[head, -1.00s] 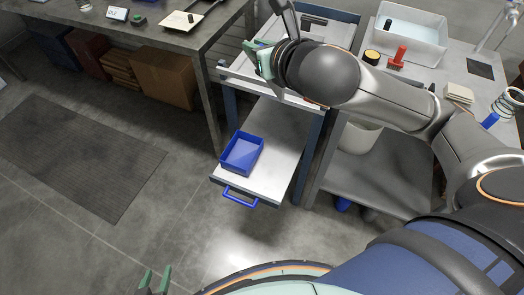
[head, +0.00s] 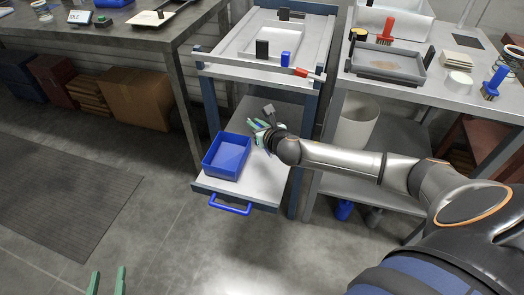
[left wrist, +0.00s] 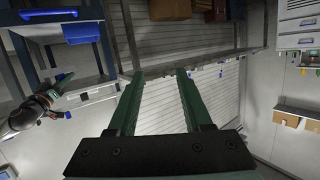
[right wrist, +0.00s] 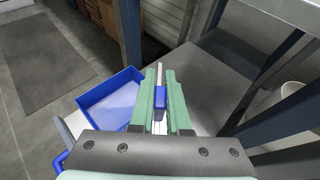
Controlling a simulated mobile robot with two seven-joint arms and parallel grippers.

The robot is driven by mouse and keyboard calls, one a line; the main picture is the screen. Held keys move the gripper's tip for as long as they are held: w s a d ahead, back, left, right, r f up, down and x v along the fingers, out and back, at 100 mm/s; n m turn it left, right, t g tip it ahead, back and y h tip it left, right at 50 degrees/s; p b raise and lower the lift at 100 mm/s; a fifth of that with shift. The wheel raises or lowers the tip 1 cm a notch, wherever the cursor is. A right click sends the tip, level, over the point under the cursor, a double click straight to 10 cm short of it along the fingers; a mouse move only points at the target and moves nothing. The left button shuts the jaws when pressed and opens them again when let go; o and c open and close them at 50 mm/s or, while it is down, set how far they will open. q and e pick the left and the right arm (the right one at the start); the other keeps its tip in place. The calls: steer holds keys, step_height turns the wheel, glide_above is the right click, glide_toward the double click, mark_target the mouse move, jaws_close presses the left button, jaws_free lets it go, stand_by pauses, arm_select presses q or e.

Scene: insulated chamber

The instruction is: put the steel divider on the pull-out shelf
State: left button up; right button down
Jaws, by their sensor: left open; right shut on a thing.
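The pull-out shelf (head: 262,186) is a pale grey panel with a blue front handle (head: 230,209). It stands pulled out under the frame, and its surface also shows in the right wrist view (right wrist: 207,82). My right gripper (head: 262,126) is low over the shelf, right of the blue bin. It is shut on what looks like the steel divider, a thin metal strip with a blue block (right wrist: 160,97) between the fingers. Whether the divider touches the shelf I cannot tell. My left gripper (head: 107,283) is open and empty, away from the shelf; its fingers fill the left wrist view (left wrist: 190,100).
A blue bin (head: 227,157) takes up the shelf's front left. Blue-grey posts (head: 310,130) flank the shelf. Above it is a frame with a white tray (head: 282,42). A white bucket (head: 357,124) stands at right. The shelf's front right is clear.

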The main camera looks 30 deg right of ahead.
arm_select(q)
step_height(320, 180, up, 13)
steer(key=m+t+h+b, duration=0.3)
steer(key=t+h+b, duration=0.1)
steer(key=t, duration=0.2)
arm_select(e)
steer(key=f+b, duration=0.1)
steer(key=f, duration=0.2)
steer(key=d+f, duration=0.1)
steer(key=f, duration=0.3)
steer(key=s+f+b, duration=0.1)
steer(key=f, duration=0.3)
steer(key=shift+d+b, duration=0.3)
steer(key=shift+f+b, duration=0.25)
steer(key=shift+b, duration=0.05)
arm_select(q)
steer(key=s+d+r+m+t+h+b, duration=0.1)
steer(key=s+d+r+m+h+b, duration=0.1)
steer(key=s+r+m+h, duration=0.3)
steer(key=shift+s+d+r+m+t+h, duration=0.2)
steer(key=shift+s+r+m+t+h, duration=0.15)
steer(key=shift+r+h, duration=0.85)
arm_select(e)
steer(key=shift+f, duration=0.9)
arm_select(q)
steer(key=shift+f+b, duration=0.5)
arm_select(e)
steer(key=shift+f, duration=0.6)
steer(key=c, duration=0.8)
jaws_free()
